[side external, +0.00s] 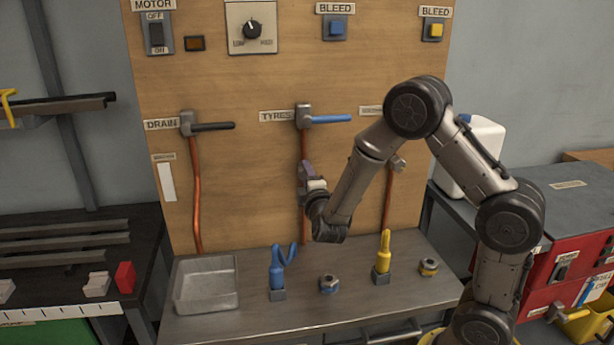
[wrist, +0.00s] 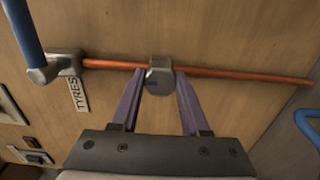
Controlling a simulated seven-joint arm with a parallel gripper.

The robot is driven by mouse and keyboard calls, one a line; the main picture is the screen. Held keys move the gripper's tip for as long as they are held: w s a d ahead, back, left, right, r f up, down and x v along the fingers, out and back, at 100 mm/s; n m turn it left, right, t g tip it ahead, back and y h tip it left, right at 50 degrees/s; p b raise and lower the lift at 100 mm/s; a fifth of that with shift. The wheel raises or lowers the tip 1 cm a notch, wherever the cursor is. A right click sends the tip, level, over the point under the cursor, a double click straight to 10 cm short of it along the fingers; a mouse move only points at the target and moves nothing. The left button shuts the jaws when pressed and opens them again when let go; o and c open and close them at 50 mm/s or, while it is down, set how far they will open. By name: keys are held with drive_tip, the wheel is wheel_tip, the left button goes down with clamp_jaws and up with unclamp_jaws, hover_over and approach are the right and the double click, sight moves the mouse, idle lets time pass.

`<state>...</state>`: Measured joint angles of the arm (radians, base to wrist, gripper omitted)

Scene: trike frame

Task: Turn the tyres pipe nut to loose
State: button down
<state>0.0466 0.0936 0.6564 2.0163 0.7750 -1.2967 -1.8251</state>
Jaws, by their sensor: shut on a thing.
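The tyres pipe nut (wrist: 160,76) is a grey metal fitting on the copper pipe (wrist: 230,74) below the TYRES label. My gripper (wrist: 160,88) has its two purple fingers on either side of the nut, shut on it. In the side external view my gripper (side external: 307,174) reaches the tyres pipe (side external: 304,148) partway down the board, and the nut is mostly hidden there by the fingers. The tyres valve (side external: 303,117) has a blue lever (side external: 331,119) pointing right. I cannot tell from the frames how far the nut is turned.
The drain valve (side external: 188,123) with a black lever is to the left. A third pipe (side external: 388,205) runs behind my arm.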

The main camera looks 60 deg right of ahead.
idle(0.5)
drive_tip(key=shift+c, duration=1.9)
unclamp_jaws()
drive_tip(key=v, duration=1.4)
